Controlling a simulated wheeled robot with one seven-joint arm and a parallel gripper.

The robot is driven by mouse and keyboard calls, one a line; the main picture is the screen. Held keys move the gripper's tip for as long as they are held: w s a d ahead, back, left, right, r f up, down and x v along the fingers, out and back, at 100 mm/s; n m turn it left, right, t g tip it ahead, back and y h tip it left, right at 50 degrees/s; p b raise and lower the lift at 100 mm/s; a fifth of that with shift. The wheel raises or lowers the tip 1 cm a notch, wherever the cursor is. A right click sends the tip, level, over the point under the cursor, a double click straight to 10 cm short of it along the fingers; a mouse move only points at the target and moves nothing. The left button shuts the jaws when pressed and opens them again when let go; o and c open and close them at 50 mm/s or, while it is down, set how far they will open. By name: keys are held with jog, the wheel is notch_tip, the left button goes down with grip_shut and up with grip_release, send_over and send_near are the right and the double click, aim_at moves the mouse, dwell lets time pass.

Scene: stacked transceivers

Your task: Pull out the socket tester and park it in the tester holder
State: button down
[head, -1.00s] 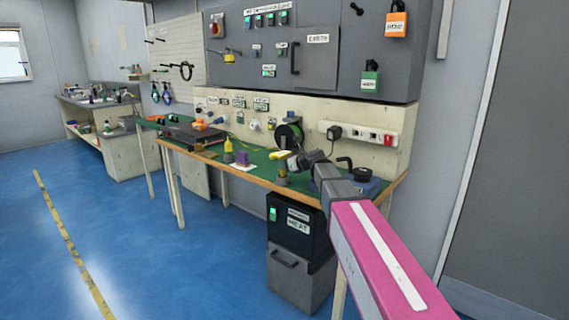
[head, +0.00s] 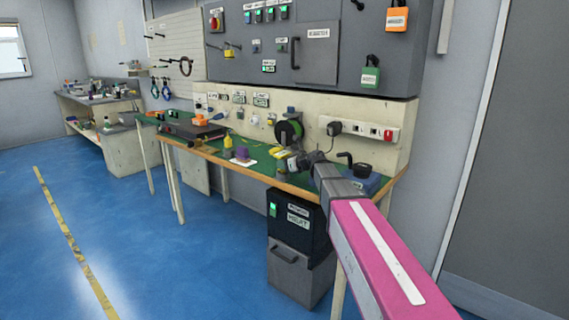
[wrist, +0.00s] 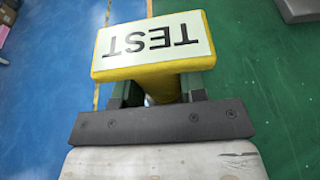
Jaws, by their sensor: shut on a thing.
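My gripper (wrist: 160,88) is shut on the socket tester (wrist: 155,46), a yellow block with a pale label reading TEST, upside down in the wrist view. The tester covers the fingertips there. In the head view my gripper (head: 289,160) is over the front of the green bench top, with the small yellow tester (head: 277,151) at its end. The tester looks clear of the wall sockets (head: 361,130). I cannot tell which thing on the bench is the tester holder.
The bench (head: 262,177) has a wooden front edge. A black cabinet (head: 290,222) stands below. The floor at left is clear.

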jog(key=shift+f, duration=0.3)
jog(key=c, duration=0.6)
grip_release()
jog(key=v, duration=1.1)
